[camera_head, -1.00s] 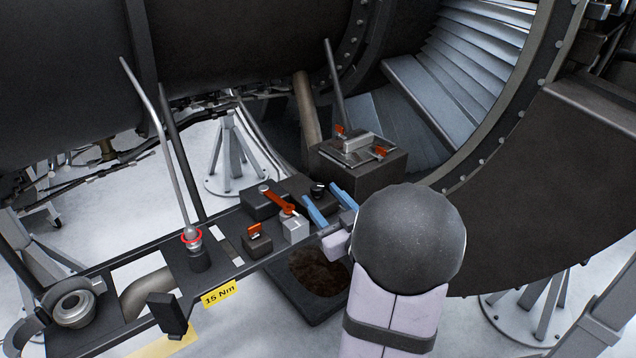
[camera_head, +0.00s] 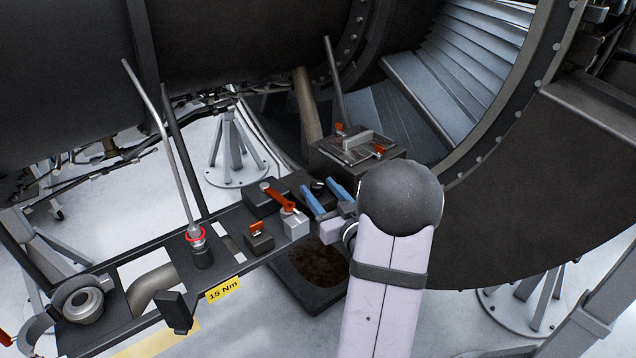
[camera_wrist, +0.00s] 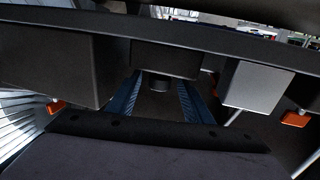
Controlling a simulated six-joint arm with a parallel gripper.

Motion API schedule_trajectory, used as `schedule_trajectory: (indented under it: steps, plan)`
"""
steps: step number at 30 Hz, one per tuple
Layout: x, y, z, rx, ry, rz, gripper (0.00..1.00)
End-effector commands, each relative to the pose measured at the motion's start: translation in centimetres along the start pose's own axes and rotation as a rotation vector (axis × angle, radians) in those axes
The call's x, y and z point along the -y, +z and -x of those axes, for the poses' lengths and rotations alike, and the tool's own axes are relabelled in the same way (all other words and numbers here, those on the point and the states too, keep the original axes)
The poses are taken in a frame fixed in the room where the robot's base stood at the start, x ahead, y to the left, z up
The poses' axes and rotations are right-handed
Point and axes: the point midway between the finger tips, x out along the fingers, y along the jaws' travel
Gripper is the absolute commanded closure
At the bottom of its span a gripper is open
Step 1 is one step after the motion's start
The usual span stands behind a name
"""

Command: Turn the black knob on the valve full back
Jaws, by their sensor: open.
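The black knob (camera_head: 318,186) is a small round cap with a pale mark, on a dark valve block at the back of the bench rail. My gripper (camera_head: 319,192) has two blue fingers, open, with their tips at the near side of the knob, one to each side. In the wrist view the knob (camera_wrist: 158,82) shows as a short dark cylinder between the tips of the open gripper (camera_wrist: 159,90), below the dark block (camera_wrist: 166,60). A gap seems to show on each side, and I cannot tell whether either finger touches it.
Left of the knob is a red lever (camera_head: 277,197), with a light grey block (camera_head: 296,226) in front. A dark box with red tabs (camera_head: 358,165) stands close behind right. A tall rod with a red ring (camera_head: 195,235) rises at left. A dark tray (camera_head: 308,285) lies below.

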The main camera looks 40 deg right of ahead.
Motion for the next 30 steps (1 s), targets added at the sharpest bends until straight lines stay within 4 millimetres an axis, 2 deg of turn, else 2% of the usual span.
schedule_trajectory:
  steps: [6, 15, 16, 18, 21, 30]
  plan:
    - [0.0, -0.1, -1.6, -0.001, -0.001, 0.000, 0.54]
    - [0.0, 0.0, -1.7, 0.000, 0.000, 0.000, 0.54]
    - [0.0, 0.0, -1.7, 0.000, 0.000, 0.000, 0.59]
    - [0.0, 0.0, -1.7, 0.000, 0.000, 0.000, 0.75]
    - [0.0, 0.0, -1.7, 0.000, 0.000, 0.000, 0.95]
    - [0.1, 0.1, -1.9, -0.003, 0.052, 0.002, 0.95]
